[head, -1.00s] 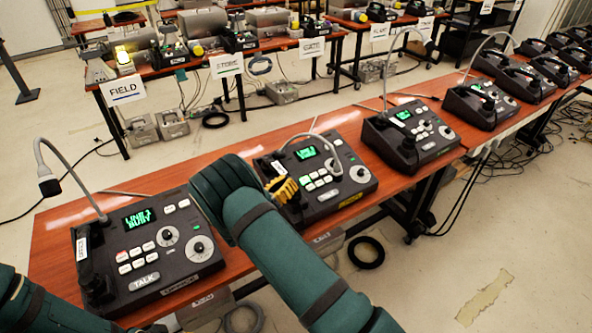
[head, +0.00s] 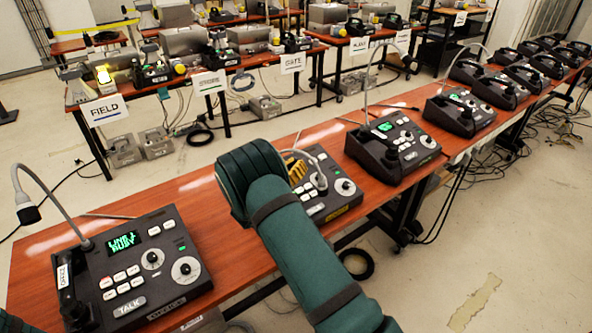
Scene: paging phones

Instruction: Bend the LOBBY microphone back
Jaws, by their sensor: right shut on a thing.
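The second console (head: 330,203) on the near table has a pale gooseneck microphone (head: 322,180) curled low over its face, its tip near the knobs. No LOBBY label is readable; my right arm hides this console's left side and screen. My right gripper (head: 296,170) shows only its yellow fingers, at the gooseneck beside the console's screen area. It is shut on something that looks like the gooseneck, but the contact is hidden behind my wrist. My left gripper is out of view.
The nearest console (head: 135,265) stands left with its own upright, drooping microphone (head: 28,213). Another console (head: 395,145) with a tall gooseneck (head: 366,85) stands to the right. Bare red tabletop (head: 190,205) lies between the first console and my arm.

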